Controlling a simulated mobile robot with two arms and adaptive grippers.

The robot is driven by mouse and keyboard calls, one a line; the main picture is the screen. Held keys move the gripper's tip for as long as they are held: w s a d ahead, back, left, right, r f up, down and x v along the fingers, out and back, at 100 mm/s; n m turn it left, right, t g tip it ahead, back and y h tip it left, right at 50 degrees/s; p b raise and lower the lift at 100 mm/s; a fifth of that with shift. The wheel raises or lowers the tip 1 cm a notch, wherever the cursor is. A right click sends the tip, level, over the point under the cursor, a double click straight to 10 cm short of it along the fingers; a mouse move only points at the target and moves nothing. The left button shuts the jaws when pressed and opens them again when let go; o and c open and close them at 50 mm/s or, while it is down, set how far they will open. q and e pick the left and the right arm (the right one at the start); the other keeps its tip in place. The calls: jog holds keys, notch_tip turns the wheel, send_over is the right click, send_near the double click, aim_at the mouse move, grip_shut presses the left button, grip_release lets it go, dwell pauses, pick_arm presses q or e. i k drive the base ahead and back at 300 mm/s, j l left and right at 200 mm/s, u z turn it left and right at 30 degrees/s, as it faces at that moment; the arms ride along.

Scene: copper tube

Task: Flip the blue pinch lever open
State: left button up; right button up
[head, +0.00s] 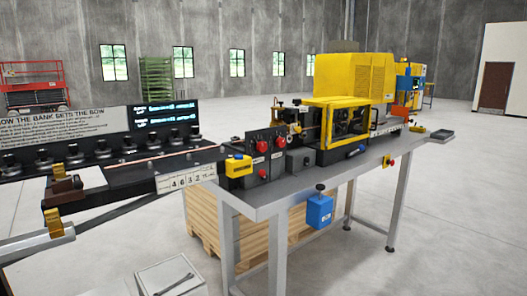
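The yellow machine (350,85) stands on a long grey bench in the head view. A small dark blue handle-like part (355,152) sits low on its front, near the bench's front edge. It is too small to tell whether this is the pinch lever or how it is set. A larger blue box (320,212) with a black knob above it hangs at the bench's front edge. A taller blue part (404,83) stands at the machine's far right end. Neither of my grippers can be made out in this view.
The grey bench (270,205) has a yellow box (238,166) and red knobs (265,146) near its left end. A row of black knobs stands at left. A wooden pallet stack (205,225) is under the bench. The floor in front at right is clear.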

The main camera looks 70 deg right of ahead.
aim_at(361, 147)
jog(key=z, duration=2.95)
jog(key=i+l+u, duration=0.15)
jog(key=i, duration=0.4)
jog(key=i+l+u, duration=0.1)
jog(key=i, duration=0.45)
jog(key=i+l+u, duration=0.15)
jog(key=i+l, duration=0.2)
jog(key=i, duration=0.2)
jog(key=i+l+u, duration=0.1)
jog(key=i+l, duration=0.2)
jog(key=i, duration=0.25)
jog(key=i+l+u, duration=0.15)
jog(key=i+l, duration=0.2)
jog(key=i, duration=0.15)
